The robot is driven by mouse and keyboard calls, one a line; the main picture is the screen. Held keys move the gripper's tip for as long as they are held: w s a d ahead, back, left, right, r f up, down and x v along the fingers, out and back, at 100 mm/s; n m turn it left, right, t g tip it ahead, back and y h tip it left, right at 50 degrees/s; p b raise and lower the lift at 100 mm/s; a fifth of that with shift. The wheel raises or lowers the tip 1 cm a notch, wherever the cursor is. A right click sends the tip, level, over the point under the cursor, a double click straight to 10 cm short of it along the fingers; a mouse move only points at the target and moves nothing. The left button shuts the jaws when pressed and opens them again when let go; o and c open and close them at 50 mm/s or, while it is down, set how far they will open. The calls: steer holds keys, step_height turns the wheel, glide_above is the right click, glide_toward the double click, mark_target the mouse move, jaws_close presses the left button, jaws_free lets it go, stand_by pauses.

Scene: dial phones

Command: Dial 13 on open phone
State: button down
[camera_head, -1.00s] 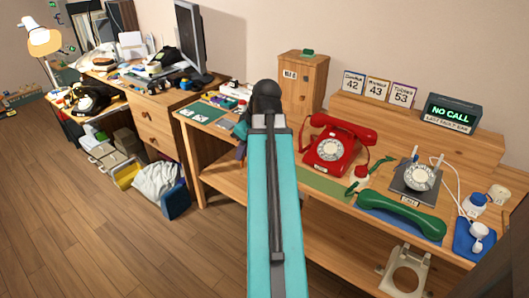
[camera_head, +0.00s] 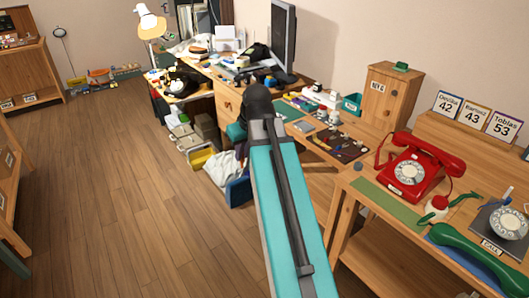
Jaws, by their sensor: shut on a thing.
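A grey phone base with a white rotary dial (camera_head: 509,222) stands at the right edge, partly cut off. A small label on its front is hard to read. A green handset (camera_head: 470,256) lies in front of it on a blue mat. A red rotary phone (camera_head: 418,168) with its handset on top stands to its left. A black phone (camera_head: 183,83) sits on the far desk. I cannot tell from labels which one is the open phone. My teal arm rises through the middle, left of the red phone; my gripper is hidden beyond its black joint.
Cards (camera_head: 470,117) reading 42, 43 and 53 stand on the back shelf beside a wooden cabinet (camera_head: 390,97). Bags and boxes crowd under the far desk. The wooden floor (camera_head: 130,190) at left is clear.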

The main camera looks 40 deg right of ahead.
steer(key=w+a, duration=0.4)
steer(key=a, duration=0.7)
steer(key=w+a, duration=0.4)
steer(key=a, duration=0.7)
steer(key=shift+a+r, duration=0.15)
steer(key=shift+a, duration=0.2)
steer(key=shift+d, duration=0.15)
